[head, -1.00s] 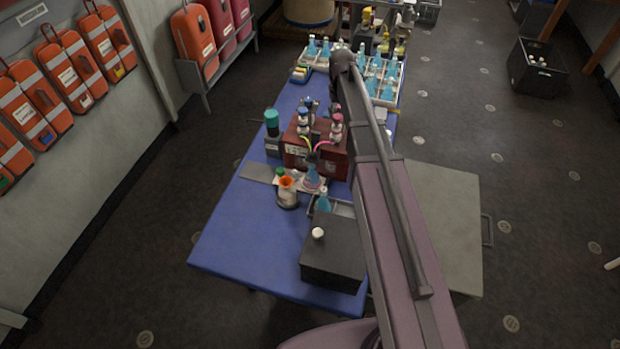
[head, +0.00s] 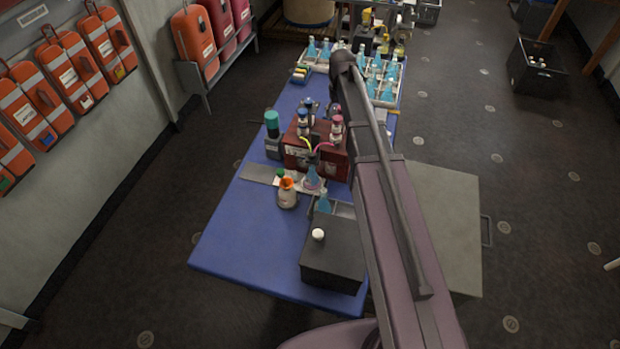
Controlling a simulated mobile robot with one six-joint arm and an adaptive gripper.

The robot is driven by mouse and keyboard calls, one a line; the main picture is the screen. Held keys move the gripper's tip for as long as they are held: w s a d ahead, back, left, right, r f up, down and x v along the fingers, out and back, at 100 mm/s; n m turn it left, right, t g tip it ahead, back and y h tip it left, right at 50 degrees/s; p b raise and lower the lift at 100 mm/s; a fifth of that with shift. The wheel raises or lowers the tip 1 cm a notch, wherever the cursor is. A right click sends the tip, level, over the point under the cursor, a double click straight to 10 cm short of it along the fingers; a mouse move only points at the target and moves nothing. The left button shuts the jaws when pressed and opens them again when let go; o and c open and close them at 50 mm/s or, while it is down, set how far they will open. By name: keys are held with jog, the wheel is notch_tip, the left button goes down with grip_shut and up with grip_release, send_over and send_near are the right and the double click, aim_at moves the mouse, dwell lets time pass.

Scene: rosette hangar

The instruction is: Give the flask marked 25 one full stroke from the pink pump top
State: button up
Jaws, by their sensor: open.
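The pink pump top (head: 336,121) is on a bottle at the right of a dark red box on the blue table. A pink tube curves from there toward the middle. A blue pump top (head: 303,114) stands to its left, with a yellow tube. A blue flask (head: 312,177) with a pinkish band stands in front of the box, below the tube ends. Another blue flask (head: 324,202) stands in a tray closer to me. No number can be read on any flask. My arm reaches over the table's right side; I cannot make out my gripper's fingers.
A black box with a white knob (head: 318,235) stands at the table's near end. An orange-topped jar (head: 287,192) stands left of the front flask. A teal-topped bottle (head: 272,124) is left of the red box. Racks of blue flasks fill the far end. The near left table (head: 240,235) is clear.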

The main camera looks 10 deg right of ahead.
jog(key=shift+r+p, duration=3.1)
jog(key=shift+r, duration=0.2)
